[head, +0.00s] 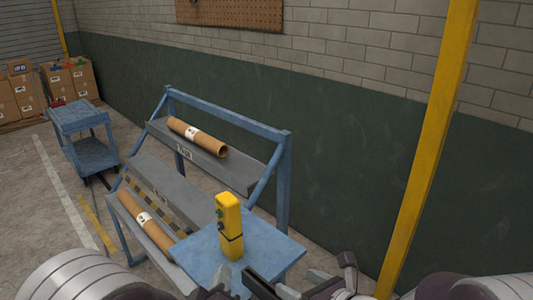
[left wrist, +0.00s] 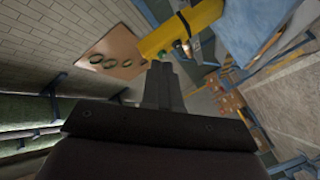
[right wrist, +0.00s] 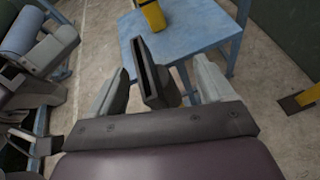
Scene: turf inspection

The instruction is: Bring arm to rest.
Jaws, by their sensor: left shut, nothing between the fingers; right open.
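My left gripper (head: 213,292) is at the bottom edge of the head view, mostly cut off. In the left wrist view its dark fingers (left wrist: 160,75) are together with nothing between them. My right gripper (head: 318,272) is at the bottom of the head view, right of the left one, in front of the blue stand. In the right wrist view its fingers (right wrist: 160,66) are spread apart. A dark slotted part (right wrist: 150,75) shows between them; I cannot tell what it belongs to. Both arms are partly out of frame.
A yellow device (head: 229,225) stands upright on the blue stand top (head: 270,248). A sloped rack (head: 230,172) holds a cardboard tube (head: 197,137) above and another (head: 147,222) below. A yellow post (head: 430,150) rises at right. A blue cart (head: 85,118) and boxes stand at far left.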

